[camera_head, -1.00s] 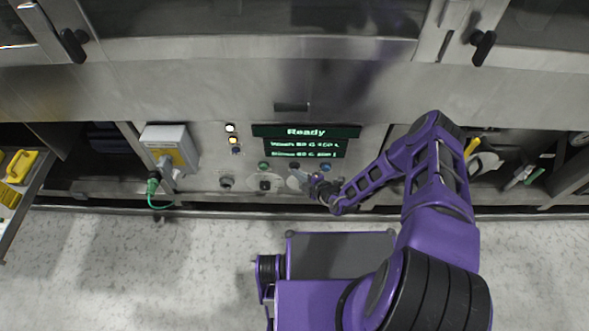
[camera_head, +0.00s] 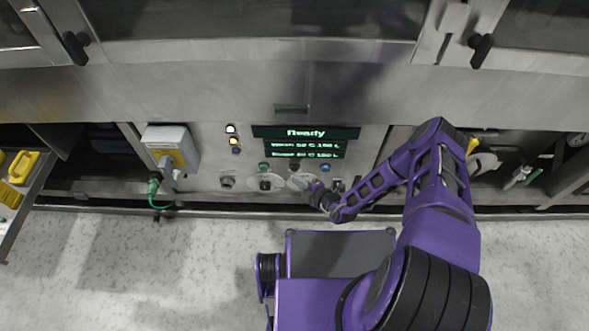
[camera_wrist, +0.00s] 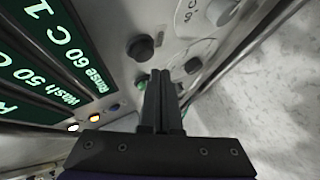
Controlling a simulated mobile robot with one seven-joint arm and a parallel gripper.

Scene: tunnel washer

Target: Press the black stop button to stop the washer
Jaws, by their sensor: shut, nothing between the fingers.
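The black stop button (camera_head: 294,167) sits on the steel control panel below the display, between a green button (camera_head: 264,167) and a blue button (camera_head: 325,168). In the wrist view the black button (camera_wrist: 141,47) stands out from the panel, with the green button (camera_wrist: 143,82) partly beside the fingers. My gripper (camera_head: 309,187) is in front of the panel, below and slightly right of the black button in the head view. Its fingers (camera_wrist: 162,76) are together and empty. They appear apart from the black button.
Two rotary knobs, left (camera_head: 265,184) and right (camera_head: 300,182), sit below the buttons. White and yellow lamps (camera_head: 234,140) are left of the display. A grey box (camera_head: 169,147) with a green cable juts out further left. Speckled floor (camera_head: 150,260) is open in front.

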